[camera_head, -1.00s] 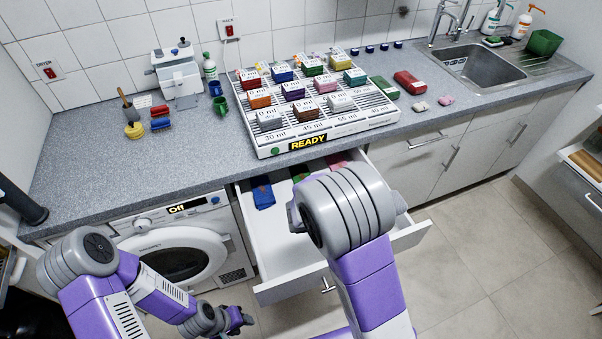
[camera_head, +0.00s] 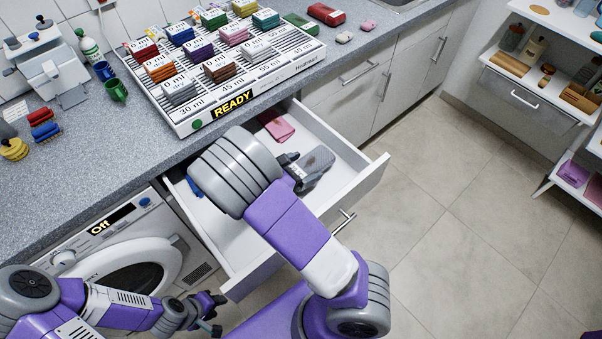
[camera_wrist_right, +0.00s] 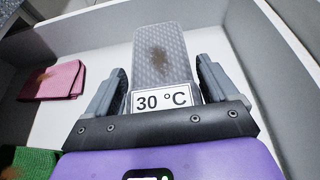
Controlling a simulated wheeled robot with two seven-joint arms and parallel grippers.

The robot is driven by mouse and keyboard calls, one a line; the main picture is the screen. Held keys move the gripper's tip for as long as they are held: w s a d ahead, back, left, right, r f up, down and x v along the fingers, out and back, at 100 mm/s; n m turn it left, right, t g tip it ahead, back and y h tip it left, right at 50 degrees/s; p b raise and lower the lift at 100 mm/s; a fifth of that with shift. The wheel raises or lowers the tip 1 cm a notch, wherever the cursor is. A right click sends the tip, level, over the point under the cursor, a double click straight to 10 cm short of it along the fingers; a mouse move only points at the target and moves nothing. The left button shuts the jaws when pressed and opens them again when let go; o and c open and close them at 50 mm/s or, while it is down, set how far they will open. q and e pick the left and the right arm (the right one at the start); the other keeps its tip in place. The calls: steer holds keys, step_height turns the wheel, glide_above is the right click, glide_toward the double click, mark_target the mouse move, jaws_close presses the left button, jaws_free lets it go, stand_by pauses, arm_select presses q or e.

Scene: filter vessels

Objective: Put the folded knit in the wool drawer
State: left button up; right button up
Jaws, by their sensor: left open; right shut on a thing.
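The folded knit (camera_head: 319,159) is grey and textured. In the right wrist view the knit (camera_wrist_right: 160,62) shows a brown stain and a white "30 °C" label at its near end. My right gripper (camera_head: 298,170) is shut on it, a finger on either side (camera_wrist_right: 158,85). The knit is over or inside the open drawer (camera_head: 362,188) below the counter; I cannot tell whether it touches the floor. I see no name on the drawer. My left gripper (camera_head: 212,302) is open and empty, low in front of the washing machine.
A folded pink cloth (camera_head: 275,125) lies at the drawer's back; part of a blue one (camera_head: 195,187) shows at left. A green cloth (camera_wrist_right: 30,163) shows in the right wrist view. The washing machine (camera_head: 185,258) stands left of the drawer. The tray rack (camera_head: 186,129) stands above on the counter.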

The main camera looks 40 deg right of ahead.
steer(key=shift+f, duration=1.1)
steer(key=shift+b, duration=0.3)
steer(key=shift+f, duration=0.2)
steer(key=o, duration=0.8)
steer(key=shift+r, duration=0.1)
steer(key=shift+o, duration=0.2)
steer(key=shift+a+r, duration=0.15)
steer(key=shift+r, duration=0.1)
steer(key=p+v, duration=0.3)
steer(key=v, duration=0.7)
steer(key=shift+a+r, duration=0.2)
steer(key=shift+a, duration=0.1)
steer(key=shift+a+r+p, duration=0.1)
steer(key=shift+a+p, duration=0.25)
steer(key=shift+a, duration=0.15)
